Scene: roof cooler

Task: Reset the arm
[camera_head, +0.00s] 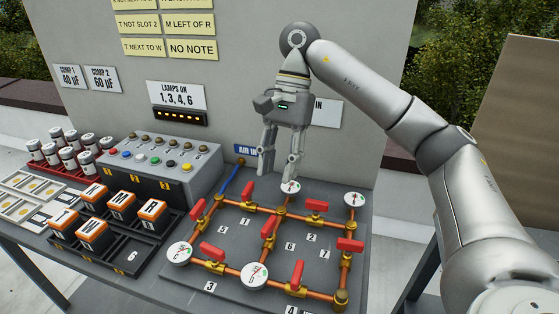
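My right arm (440,160) comes in from the right and bends over at the wrist, so that the gripper hangs down. My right gripper (281,166) is above the back part of the pipe board, close to a round gauge (290,187). Its two fingers are apart and nothing shows between them. Whether a fingertip touches the gauge I cannot tell. My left gripper is not in view.
The pipe board (185,281) carries copper pipes, several red valve handles (212,251) and gauges. A grey button box (165,175), a tray of lettered blocks (128,250) and a red rack of cylinders (65,152) stand left. An upright panel (240,60) closes off the back.

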